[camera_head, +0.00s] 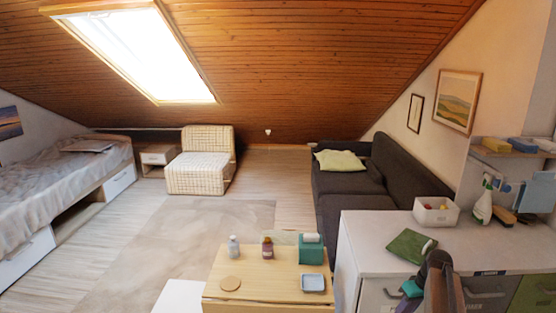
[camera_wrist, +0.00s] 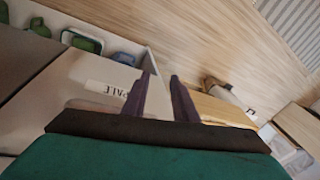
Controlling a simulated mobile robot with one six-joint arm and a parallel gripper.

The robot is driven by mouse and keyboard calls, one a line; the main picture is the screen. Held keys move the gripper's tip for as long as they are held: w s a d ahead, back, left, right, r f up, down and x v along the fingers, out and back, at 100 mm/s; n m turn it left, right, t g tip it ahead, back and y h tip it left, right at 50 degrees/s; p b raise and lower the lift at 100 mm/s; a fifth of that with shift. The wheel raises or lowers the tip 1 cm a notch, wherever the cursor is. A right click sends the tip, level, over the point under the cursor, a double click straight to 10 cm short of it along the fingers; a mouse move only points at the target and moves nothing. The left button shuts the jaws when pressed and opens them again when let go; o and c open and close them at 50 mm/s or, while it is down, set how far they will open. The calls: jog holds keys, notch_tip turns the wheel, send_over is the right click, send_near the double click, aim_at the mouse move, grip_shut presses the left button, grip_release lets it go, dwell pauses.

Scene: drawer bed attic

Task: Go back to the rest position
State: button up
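My gripper shows in the wrist view (camera_wrist: 161,75) as two dark purple fingers with a gap between them. The fingers are open, and nothing is held between them. In the head view my arm rises at the lower right, in front of the white cabinet (camera_head: 352,240). A teal part beside the arm appears to belong to my gripper; its fingertips cannot be made out there. In the wrist view a cabinet front with a label (camera_wrist: 105,90) lies behind the fingers.
A green cloth (camera_head: 410,246), a white bin (camera_head: 436,212) and a spray bottle (camera_head: 484,200) stand on the cabinet. A dark sofa (camera_head: 345,185) stands behind. Floor at left is clear.

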jog(key=s+a+f+n+g, duration=0.1)
jog(key=s+a+f+g, duration=0.1)
jog(key=s+a+f, duration=0.75)
jog(key=s+a+f+g, duration=0.2)
jog(key=s+a+f, duration=0.4)
jog(key=a+f, duration=0.55)
jog(key=s+a+f+m+g+h, duration=0.1)
jog(key=s+a+f, duration=0.1)
jog(key=s, duration=0.5)
jog(key=s+a+f+m+g+h, duration=0.1)
jog(key=s+a+f, duration=0.1)
jog(key=s, duration=0.6)
jog(key=s+a+f+m, duration=0.1)
jog(key=s+a+f, duration=0.1)
jog(key=s, duration=0.6)
jog(key=shift+a+f+m+g+h, duration=0.2)
jog(key=shift+f+m+g+h, duration=0.2)
jog(key=shift+f, duration=0.2)
jog(key=shift+d, duration=0.1)
